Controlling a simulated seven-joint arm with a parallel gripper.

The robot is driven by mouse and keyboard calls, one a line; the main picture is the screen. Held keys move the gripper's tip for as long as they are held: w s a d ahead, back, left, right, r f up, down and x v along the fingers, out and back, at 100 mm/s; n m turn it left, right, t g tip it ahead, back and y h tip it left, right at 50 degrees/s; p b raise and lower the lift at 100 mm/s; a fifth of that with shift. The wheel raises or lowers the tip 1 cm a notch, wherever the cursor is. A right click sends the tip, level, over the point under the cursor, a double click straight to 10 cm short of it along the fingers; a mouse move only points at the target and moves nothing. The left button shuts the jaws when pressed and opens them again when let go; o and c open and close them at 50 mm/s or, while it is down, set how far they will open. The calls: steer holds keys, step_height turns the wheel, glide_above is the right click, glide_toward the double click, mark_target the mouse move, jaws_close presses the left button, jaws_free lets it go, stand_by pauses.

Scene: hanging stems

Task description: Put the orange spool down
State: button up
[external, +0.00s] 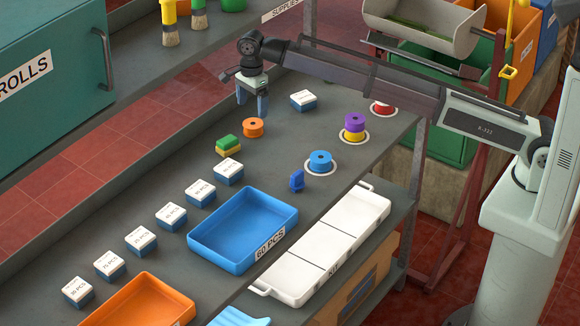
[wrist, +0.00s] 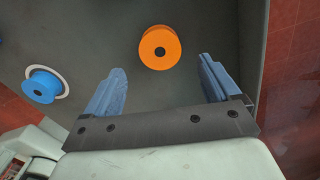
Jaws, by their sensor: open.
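The orange spool (external: 253,127) stands upright on the grey bench, on bare surface, below and near my gripper in the external view. It also shows in the wrist view (wrist: 160,48), just beyond the fingertips and between their lines. My gripper (external: 252,112) is open and empty, with its blue fingers pointing down; in the wrist view the two fingers (wrist: 162,76) are spread apart. No finger visibly touches the spool. A blue spool (external: 320,162) stands on a white ring, a purple spool (external: 355,121) sits on a yellow one in another ring, and a red spool (external: 382,107) is in a third ring.
A row of similar boxes (external: 171,216) lines the bench's left edge. A blue tray (external: 243,230) and a white tray (external: 325,248) are toward the front.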

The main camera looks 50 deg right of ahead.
mark_target(253, 124)
steer(key=shift+r, duration=2.95)
